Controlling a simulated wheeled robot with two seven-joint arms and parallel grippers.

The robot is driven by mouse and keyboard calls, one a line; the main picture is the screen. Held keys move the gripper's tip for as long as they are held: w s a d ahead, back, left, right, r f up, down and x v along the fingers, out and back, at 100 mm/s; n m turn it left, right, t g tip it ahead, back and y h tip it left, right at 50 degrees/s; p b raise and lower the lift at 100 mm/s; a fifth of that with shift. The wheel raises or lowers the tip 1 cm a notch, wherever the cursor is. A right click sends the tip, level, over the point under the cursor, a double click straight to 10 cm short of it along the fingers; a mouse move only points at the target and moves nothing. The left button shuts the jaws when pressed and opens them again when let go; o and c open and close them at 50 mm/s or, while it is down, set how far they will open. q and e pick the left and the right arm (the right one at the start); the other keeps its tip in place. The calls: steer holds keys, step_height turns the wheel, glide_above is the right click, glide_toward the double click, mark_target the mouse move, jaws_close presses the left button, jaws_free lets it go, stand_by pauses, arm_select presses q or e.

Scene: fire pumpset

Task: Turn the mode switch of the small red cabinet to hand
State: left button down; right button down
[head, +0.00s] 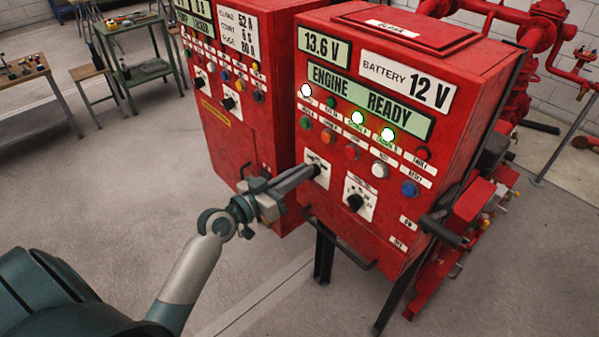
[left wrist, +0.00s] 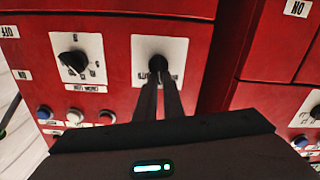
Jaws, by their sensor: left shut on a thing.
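The small red cabinet (head: 345,208) stands on legs at the centre right, with "ENGINE READY" and "BATTERY 12 V" on its front. The mode switch, a dark knob on a white plate (head: 318,181), is at the left of its lower row. My left gripper (head: 312,172) reaches in from the left, its fingertips shut on this knob. In the left wrist view, which is upside down, the fingers close around the dark knob (left wrist: 157,64). They hide much of it and part of the plate's lettering, so I cannot read its setting. My right gripper is not in view.
A second black knob (head: 355,203) sits on its own plate just to the right. Coloured buttons and lit lamps (head: 358,118) are above. A handle bar (head: 343,240) juts out below. A larger red cabinet (head: 230,120) stands close on the left. Open floor lies in front.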

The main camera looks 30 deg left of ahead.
arm_select(q)
steer(key=n, duration=0.2)
steer(key=a+n+p, duration=0.1)
steer(key=n, duration=0.1)
steer(key=shift+w+r, duration=0.15)
steer(key=shift+w+a+n, duration=0.1)
steer(key=shift+a+n, duration=0.05)
steer(key=shift+n, duration=1.15)
steer(key=c, duration=1.9)
jaws_free()
steer(key=shift+o, duration=0.2)
steer(key=shift+f, duration=0.3)
